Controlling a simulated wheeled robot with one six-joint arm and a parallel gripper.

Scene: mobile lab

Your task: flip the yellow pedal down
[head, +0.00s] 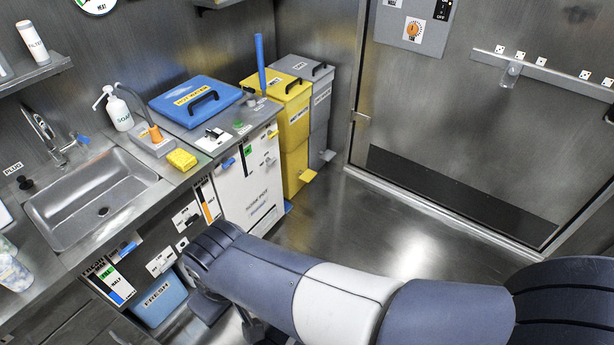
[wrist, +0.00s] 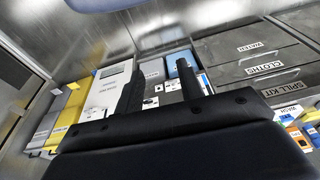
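A counter with a sink (head: 95,200) runs along the left. The floor (head: 370,225) before the bins is clear.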

